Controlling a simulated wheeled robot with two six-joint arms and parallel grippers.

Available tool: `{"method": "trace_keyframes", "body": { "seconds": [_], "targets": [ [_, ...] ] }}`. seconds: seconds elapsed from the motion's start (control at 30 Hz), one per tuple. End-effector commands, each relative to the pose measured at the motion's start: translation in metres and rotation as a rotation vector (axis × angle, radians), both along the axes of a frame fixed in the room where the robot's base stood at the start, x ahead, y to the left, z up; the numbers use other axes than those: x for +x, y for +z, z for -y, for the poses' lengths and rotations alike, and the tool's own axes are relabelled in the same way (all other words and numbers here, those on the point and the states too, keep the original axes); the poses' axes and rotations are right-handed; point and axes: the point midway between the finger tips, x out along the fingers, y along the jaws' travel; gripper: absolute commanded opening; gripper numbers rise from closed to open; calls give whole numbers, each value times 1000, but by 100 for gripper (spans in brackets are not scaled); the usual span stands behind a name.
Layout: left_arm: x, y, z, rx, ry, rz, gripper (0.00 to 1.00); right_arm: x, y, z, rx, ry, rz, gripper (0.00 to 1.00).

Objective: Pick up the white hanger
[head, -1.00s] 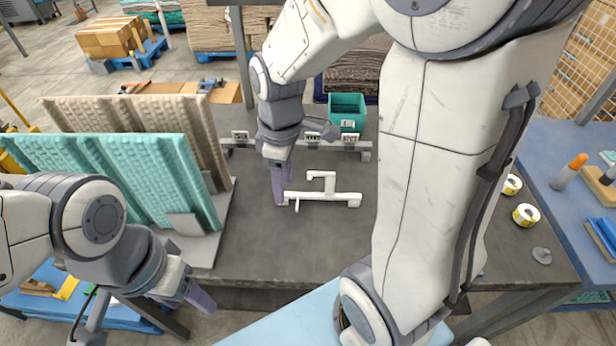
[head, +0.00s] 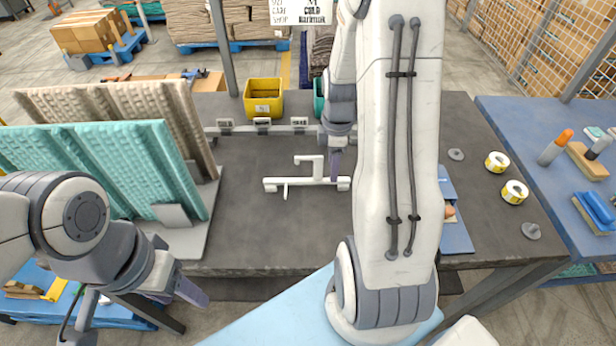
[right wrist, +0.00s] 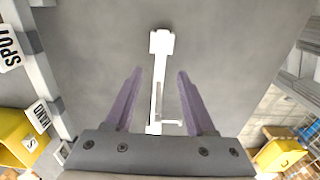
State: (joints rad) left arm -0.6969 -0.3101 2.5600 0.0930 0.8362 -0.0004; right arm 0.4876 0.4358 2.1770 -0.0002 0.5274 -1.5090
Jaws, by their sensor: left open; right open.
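The white hanger (head: 307,181) lies flat on the dark grey table, a long bar with a short raised arm at its middle. My right gripper (head: 335,166) is above the right end of the hanger in the head view. In the right wrist view the hanger (right wrist: 160,75) runs lengthwise between the two purple fingers of my right gripper (right wrist: 155,85), which are apart with nothing held. I cannot tell the height of the fingers over it. My left gripper (head: 190,295) is open and empty, low at the left, off the table's front edge.
Teal and beige mats (head: 110,165) stand upright on a grey board at the left. A yellow bin (head: 263,98) and a partly hidden green bin stand behind a labelled rail (head: 262,127). Tape rolls (head: 514,192) lie at the right. The table (head: 260,235) before the hanger is clear.

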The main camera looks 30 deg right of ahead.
Motion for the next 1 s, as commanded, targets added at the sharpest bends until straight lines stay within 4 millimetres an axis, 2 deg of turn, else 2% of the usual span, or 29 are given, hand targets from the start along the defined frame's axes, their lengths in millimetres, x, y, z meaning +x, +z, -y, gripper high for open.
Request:
{"method": "trace_keyframes", "body": {
  "seconds": [0.23, 0.53, 0.57, 0.6, 0.7, 1.0],
  "targets": [
    [0, 8, 0, 0, 0, 0, 57, -1, -35, 0, 3, 0, -5, 55],
    [0, 7, 0, 0, 0, 0, 57, 0, -41, 0, 1, -1, -2, 55],
    [0, 7, 0, 0, 0, 0, 57, 0, -41, 0, 1, -1, -1, 51],
    [0, 7, 0, 0, 0, 0, 57, 0, -41, 0, 1, -1, -2, 36],
    [0, 7, 0, 0, 0, 0, 57, 0, -41, 0, 1, -1, -2, 0],
    [0, 7, 0, 0, 0, 0, 57, 0, -41, 0, 1, -1, -1, 0]
  ]
}}
